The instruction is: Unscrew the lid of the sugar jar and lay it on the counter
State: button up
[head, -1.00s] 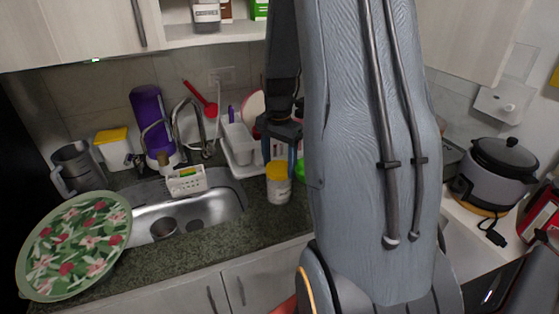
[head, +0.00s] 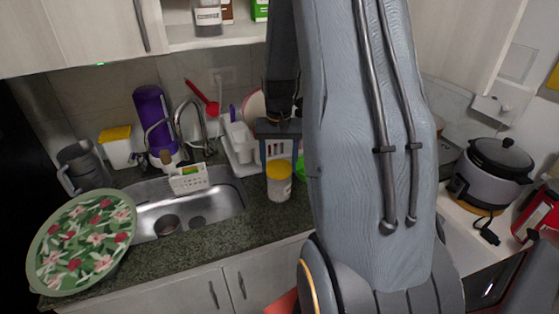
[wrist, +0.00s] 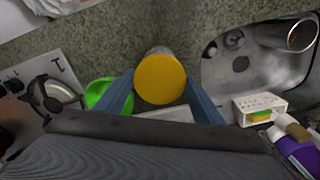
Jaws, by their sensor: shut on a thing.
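A clear jar (head: 279,188) with pale contents and a yellow lid (head: 278,168) stands upright on the counter, right of the sink. Any label on it is too small to read. My gripper (head: 280,160) points down over it, with one blue finger on each side of the lid. In the wrist view the round yellow lid (wrist: 160,79) lies between the two finger ends, and my gripper (wrist: 158,85) is shut on it. The lid still sits on the jar's top.
The sink (head: 205,208) is left of the jar, with a white caddy (head: 188,178) at its back edge. A dish rack (head: 240,150) stands behind, and a green bowl (wrist: 98,94) is close by. Bare counter (head: 255,228) lies in front.

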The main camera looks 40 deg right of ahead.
jog(key=n, duration=0.3)
jog(key=o, duration=0.9)
